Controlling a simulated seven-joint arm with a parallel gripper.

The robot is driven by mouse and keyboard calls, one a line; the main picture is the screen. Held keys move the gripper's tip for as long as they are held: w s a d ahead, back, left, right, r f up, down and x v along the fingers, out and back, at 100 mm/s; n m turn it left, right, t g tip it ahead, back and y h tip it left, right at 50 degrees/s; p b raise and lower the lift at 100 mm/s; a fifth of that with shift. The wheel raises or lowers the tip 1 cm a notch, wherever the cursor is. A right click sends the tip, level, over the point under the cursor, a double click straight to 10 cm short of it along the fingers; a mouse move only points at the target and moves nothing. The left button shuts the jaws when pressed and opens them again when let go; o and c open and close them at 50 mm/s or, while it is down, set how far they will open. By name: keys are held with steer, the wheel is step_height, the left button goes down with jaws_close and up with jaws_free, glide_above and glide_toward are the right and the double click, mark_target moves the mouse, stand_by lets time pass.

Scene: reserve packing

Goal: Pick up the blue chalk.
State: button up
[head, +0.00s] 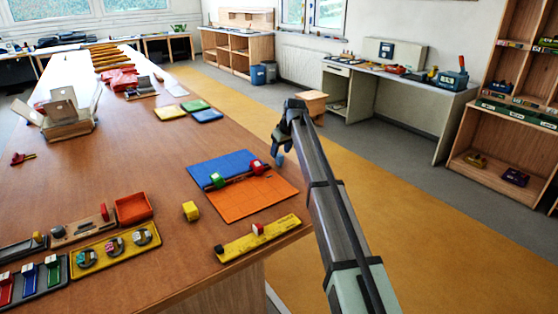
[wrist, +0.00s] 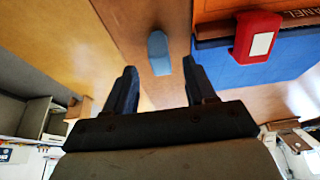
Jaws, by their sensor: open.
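The blue chalk is a small light-blue piece with a rounded end. In the wrist view the blue chalk (wrist: 158,45) lies on the brown tabletop, just beyond and between my fingertips. In the head view the chalk (head: 279,159) shows as a small light-blue patch below my gripper, near the table's right edge. My gripper (head: 281,143) points down over that spot. In the wrist view my gripper (wrist: 159,68) has its two dark fingers apart, with nothing held between them.
A blue mat (head: 222,164) and an orange mat (head: 243,203) lie left of the chalk. A red clip (head: 257,167) and a green clip (head: 217,180) sit there on a dark strip. A yellow block (head: 190,211) and yellow rail (head: 262,238) are nearer.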

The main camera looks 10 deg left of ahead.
mark_target(279, 154)
steer(key=x, duration=0.3)
steer(key=shift+s+f, duration=0.1)
steer(key=shift+f, duration=0.1)
steer(key=c, duration=0.9)
steer(key=shift+o, duration=0.2)
step_height(279, 154, up, 10)
steer(key=shift+r, duration=0.1)
